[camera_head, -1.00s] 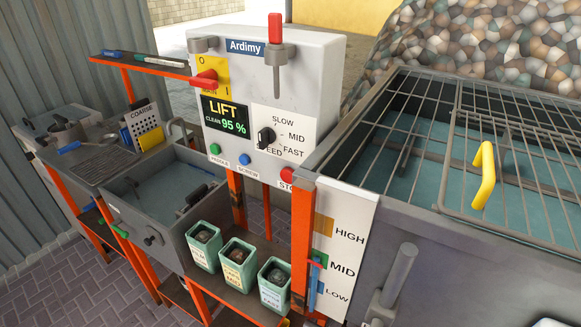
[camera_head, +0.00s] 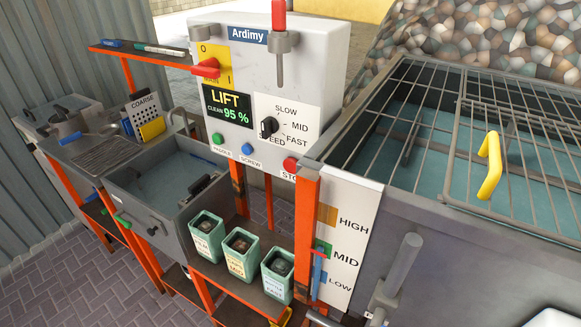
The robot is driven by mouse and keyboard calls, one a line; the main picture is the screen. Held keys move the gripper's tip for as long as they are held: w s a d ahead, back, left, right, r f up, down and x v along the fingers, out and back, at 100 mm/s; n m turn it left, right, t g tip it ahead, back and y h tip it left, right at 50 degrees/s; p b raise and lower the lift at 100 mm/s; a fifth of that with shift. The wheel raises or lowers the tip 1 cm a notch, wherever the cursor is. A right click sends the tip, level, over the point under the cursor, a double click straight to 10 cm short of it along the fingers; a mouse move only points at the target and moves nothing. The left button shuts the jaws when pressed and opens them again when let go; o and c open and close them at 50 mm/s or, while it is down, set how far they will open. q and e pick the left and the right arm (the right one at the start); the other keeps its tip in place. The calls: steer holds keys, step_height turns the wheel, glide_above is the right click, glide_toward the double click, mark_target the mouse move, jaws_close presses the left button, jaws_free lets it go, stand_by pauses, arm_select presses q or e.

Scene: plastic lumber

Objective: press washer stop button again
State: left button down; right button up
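The red stop button (camera_head: 290,165) sits at the lower right of the grey washer control box (camera_head: 318,65), partly beside the orange post. Its label is partly hidden. The display (camera_head: 227,106) reads "LIFT" and "CLEAN 95 %". A black speed knob (camera_head: 268,127) is to the right of the display. A green button (camera_head: 217,138) and a blue button (camera_head: 247,148) are to the left of the stop button. A red main switch (camera_head: 206,68) is on a yellow plate. Neither of my grippers is in view.
The washer tank with a wire grid lid (camera_head: 420,117) and yellow handle (camera_head: 489,166) stands at right. A level board (camera_head: 343,235) marked HIGH, MID, LOW is in front. Green bins (camera_head: 278,273) stand on a low shelf below the box. A grey sink (camera_head: 150,228) is at left.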

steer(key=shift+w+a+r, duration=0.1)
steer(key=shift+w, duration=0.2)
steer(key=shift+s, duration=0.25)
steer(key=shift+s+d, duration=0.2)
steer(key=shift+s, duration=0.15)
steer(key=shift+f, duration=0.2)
